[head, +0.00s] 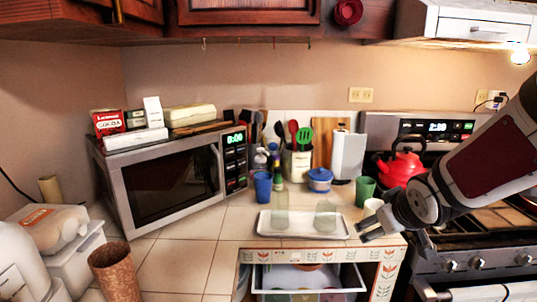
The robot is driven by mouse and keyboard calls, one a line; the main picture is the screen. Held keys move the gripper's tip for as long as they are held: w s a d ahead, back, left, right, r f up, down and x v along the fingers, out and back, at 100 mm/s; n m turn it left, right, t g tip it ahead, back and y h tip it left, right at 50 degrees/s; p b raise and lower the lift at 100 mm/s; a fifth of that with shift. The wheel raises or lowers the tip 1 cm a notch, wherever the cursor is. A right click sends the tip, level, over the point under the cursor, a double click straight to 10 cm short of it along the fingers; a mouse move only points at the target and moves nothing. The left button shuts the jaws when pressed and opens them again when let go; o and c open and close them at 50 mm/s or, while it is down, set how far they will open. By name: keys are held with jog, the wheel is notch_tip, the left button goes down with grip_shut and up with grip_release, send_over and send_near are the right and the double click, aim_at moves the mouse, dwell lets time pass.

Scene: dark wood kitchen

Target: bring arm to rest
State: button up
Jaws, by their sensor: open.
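My gripper (362,232) is at the right of the head view, at the end of my arm (490,155), which comes in from the right edge. Its fingers point left and slightly down, over the counter's front edge near the stove. The fingers are apart and nothing shows between them. A white cup (372,206) is just behind the gripper and partly hidden by it. I cannot tell whether they touch.
A white tray (301,233) with two glasses is left of the gripper. Below it a drawer (347,277) stands open with dishes inside. A red kettle (401,168) is on the stove. A microwave (170,180) and brown cup (116,272) are left. Counter tiles (200,245) are clear.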

jog(key=s+a+r+m+g, duration=0.1)
jog(key=s+a+r+g, duration=0.1)
jog(key=s, duration=1.2)
jog(key=s+a+r+m+g+y+p, duration=0.1)
jog(key=s+a+r, duration=0.3)
jog(key=s, duration=1)
jog(key=shift+a+r+m+g, duration=0.2)
jog(key=shift+r+m+g, duration=0.25)
jog(key=shift+m+g, duration=0.4)
